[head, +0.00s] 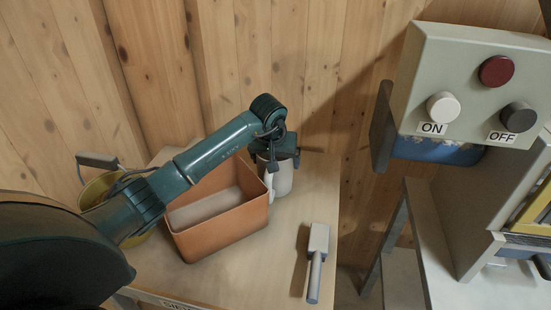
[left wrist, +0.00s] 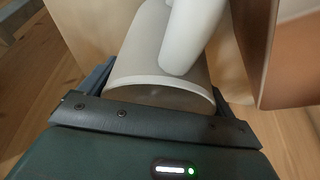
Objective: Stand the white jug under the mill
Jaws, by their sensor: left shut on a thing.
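The white jug (head: 284,180) is upright at the back of the wooden table, just right of the orange bin. My left gripper (head: 277,152) is shut on it near its top, and the gripper hides part of it. In the left wrist view, the jug (left wrist: 139,60) lies between the two fingers, with its pale handle (left wrist: 193,35) toward the camera. I cannot tell whether its base touches the table. The mill (head: 475,190) is the grey-green machine at the right, only partly in view. My right gripper is not in view.
The orange bin (head: 232,221) stands left of the jug. A yellow bucket (head: 97,190) is partly behind my left arm. A control box (head: 462,75) with ON and OFF buttons is at upper right. A gap separates table and mill.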

